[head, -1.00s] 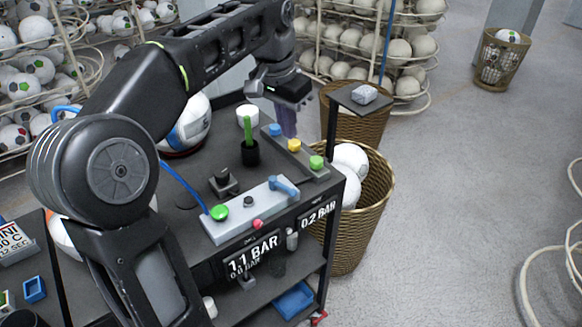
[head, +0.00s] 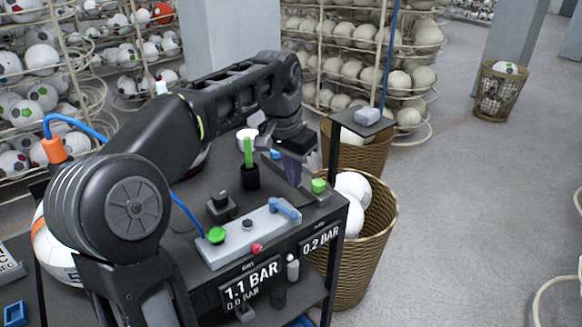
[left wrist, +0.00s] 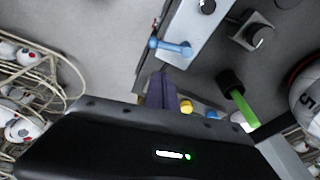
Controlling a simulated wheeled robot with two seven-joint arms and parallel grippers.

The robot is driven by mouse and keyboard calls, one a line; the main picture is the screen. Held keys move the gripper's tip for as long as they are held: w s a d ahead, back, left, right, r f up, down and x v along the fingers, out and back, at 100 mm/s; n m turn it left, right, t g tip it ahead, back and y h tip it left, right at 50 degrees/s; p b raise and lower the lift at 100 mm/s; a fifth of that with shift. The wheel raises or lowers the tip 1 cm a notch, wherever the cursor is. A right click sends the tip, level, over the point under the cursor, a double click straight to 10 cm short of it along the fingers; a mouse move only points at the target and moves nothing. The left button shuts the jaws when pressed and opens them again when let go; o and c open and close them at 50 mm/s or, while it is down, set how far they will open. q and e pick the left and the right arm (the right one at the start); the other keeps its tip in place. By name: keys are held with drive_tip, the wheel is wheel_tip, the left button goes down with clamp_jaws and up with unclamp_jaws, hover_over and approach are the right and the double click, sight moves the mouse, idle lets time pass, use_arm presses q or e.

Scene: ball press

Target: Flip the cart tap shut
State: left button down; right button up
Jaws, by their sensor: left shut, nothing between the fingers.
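The cart tap is a blue lever (head: 284,208) at the right end of a pale grey panel (head: 240,238) on the black cart top. In the left wrist view the lever (left wrist: 172,47) lies just beyond my fingertips, with a visible gap. My left gripper (head: 294,182) is shut and empty, fingers pointing down, above and behind the lever in the head view. Its purple fingers also show in the left wrist view (left wrist: 162,80). They hide part of the rear button strip. My right gripper is not in view.
A green button (head: 217,235) and a red knob (head: 257,248) sit on the panel. A black cup with a green stick (head: 249,177) and a black switch (head: 220,206) stand behind it. A post with a small shelf (head: 362,122) rises at the cart's right edge, near a ball basket (head: 365,245).

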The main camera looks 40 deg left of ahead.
sight(285, 211)
use_arm(q)
drive_tip(key=shift+s+f+p, duration=0.1)
drive_tip(key=shift+s+f, duration=0.2)
drive_tip(key=shift+f, duration=0.5)
drive_tip(key=shift+s+f+p, duration=0.1)
drive_tip(key=shift+s+f, duration=0.25)
drive_tip(key=shift+f, duration=0.45)
drive_tip(key=shift+s+f+p, duration=0.1)
drive_tip(key=shift+s+f, duration=0.2)
drive_tip(key=shift+f, duration=0.5)
drive_tip(key=shift+s+a+f+b, duration=0.1)
drive_tip(key=shift+s+f+b, duration=0.45)
drive_tip(key=shift+b, duration=0.2)
drive_tip(key=shift+s+r, duration=0.1)
drive_tip(key=shift+s, duration=0.15)
